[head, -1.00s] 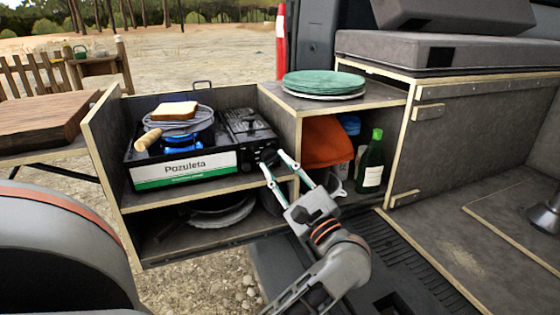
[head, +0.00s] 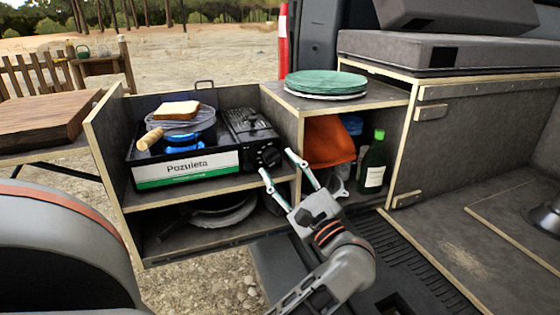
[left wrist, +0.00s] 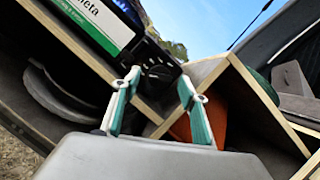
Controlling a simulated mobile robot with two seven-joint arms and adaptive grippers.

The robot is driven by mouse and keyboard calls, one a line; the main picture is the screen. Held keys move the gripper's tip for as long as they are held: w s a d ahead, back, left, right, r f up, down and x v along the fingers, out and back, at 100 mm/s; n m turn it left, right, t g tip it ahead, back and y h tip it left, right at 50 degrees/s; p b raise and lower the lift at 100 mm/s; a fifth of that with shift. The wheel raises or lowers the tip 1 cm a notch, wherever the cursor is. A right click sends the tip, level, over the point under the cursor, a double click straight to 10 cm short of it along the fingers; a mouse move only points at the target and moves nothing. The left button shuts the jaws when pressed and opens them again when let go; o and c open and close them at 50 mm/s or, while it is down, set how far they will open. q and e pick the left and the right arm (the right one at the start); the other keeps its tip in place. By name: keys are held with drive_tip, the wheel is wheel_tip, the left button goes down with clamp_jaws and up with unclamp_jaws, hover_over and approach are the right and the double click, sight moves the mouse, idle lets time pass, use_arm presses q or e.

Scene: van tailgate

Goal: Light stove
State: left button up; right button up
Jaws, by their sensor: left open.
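The camping stove (head: 190,168), with a "Pozuleta" label on its front, stands on the upper shelf of the wooden unit. Its dark round knob (head: 268,156) is at the right end of the front. A pan (head: 185,127) with bread (head: 176,110) sits over the burner; bright blue (head: 184,141) shows beneath it. My left gripper (head: 277,163) is open and empty, fingers pointing at the knob from just below and right, seemingly apart from it. In the left wrist view the knob (left wrist: 160,73) lies beyond the spread fingers. My right gripper is not in view.
Green plates (head: 325,82) sit on the unit's top at right. A green bottle (head: 373,162) and an orange item (head: 326,143) stand in the compartment below. Dark pans (head: 225,212) lie on the lower shelf. A wooden divider (head: 297,150) stands close right of the knob.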

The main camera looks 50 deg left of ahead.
use_arm(q)
drive_tip(key=v, duration=1.1)
drive_tip(key=shift+d, duration=0.2)
